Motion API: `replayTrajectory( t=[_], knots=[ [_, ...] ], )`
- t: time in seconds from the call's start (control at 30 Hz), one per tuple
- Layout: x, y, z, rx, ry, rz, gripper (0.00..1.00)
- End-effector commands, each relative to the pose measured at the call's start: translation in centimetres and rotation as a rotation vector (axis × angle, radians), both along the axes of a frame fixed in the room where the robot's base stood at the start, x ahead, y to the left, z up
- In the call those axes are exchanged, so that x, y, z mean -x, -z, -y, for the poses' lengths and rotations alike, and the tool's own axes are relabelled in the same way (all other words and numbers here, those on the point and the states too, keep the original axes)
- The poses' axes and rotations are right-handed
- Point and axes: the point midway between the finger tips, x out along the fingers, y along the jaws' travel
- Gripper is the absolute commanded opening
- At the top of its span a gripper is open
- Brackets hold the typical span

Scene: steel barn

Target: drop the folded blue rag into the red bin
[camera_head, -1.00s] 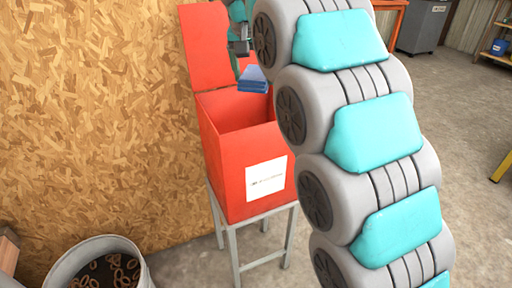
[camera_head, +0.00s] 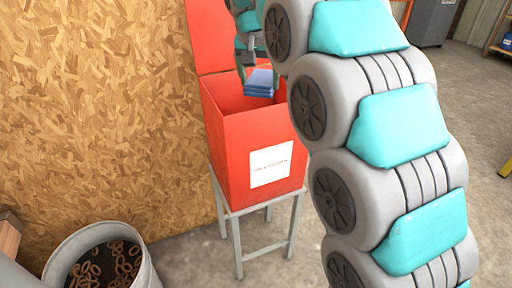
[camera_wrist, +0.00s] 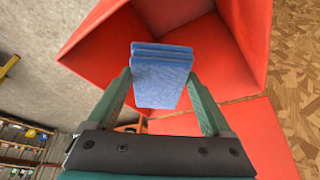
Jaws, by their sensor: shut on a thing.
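The folded blue rag (camera_head: 261,82) is held between the fingers of my gripper (camera_head: 250,68), over the open mouth of the red bin (camera_head: 226,150). In the wrist view the rag (camera_wrist: 161,76) sits between the two green fingers of my gripper (camera_wrist: 160,92), with the bin's red walls (camera_wrist: 225,55) beyond it. The bin stands on a grey metal stand, with its lid (camera_head: 208,35) raised against the board wall. A white label (camera_head: 271,164) is on its front. My arm hides the right part of the bin.
A grey bucket (camera_head: 62,262) with several brown rings stands at the lower left. The chipboard wall (camera_head: 100,110) is close behind the bin. A grey cabinet (camera_head: 432,22) and a shelf (camera_head: 498,45) stand far right. Concrete floor on the right is open.

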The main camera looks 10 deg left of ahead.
Motion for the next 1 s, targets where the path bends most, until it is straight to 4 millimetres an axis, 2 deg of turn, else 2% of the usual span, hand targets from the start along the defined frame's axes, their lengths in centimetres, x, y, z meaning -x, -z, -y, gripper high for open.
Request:
replayTrajectory(
  t=[0.03,0.17,0.47,0.67,1.0],
  knots=[
    [0.0,0.0,0.0,0.000,0.000,0.000,0.85],
    [0.0,0.0,0.0,0.000,0.000,0.000,1.00],
    [0.0,-0.2,0.0,0.000,0.000,0.001,1.00],
    [0.7,-1.9,0.0,0.001,0.001,0.002,1.00],
    [2.3,-6.0,0.0,-0.001,0.001,0.003,1.00]
  ],
)
